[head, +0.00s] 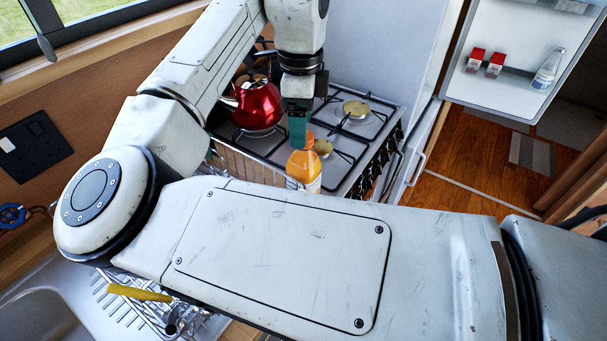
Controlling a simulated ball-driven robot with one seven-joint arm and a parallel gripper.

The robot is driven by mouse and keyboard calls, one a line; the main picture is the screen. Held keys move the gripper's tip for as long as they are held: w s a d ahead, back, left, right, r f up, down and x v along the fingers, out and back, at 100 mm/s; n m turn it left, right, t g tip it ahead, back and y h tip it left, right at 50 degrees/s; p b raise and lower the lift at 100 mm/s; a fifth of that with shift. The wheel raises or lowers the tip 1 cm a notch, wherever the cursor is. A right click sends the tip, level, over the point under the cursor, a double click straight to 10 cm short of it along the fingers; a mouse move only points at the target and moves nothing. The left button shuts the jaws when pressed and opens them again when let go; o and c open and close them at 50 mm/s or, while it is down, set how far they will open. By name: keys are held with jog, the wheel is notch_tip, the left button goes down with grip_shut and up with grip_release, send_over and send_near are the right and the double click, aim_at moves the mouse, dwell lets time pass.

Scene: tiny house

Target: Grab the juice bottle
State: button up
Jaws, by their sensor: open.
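The juice bottle (304,168) is orange with a pale label low on its side, and it stands near the front left of the stove. My arm hides its lower part. My gripper (298,134) points down at the bottle's top, with a teal finger in front of or around the cap. The gripper is open. I cannot tell whether the fingers touch the bottle.
A red kettle (258,105) sits on the gas stove (345,180) just left of my gripper. A wire rack (240,168) is beside the stove. An open fridge door (510,55) stands at right, with wooden floor (460,150) below. A sink (40,315) is lower left.

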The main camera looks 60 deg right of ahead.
aim_at(304, 172)
notch_tip(304, 172, down, 4)
jog(key=shift+s+d+f+p, duration=0.1)
jog(key=shift+s+p, duration=0.05)
jog(key=shift+p, duration=0.15)
jog(key=shift+c, duration=0.2)
grip_shut()
dwell(0.4)
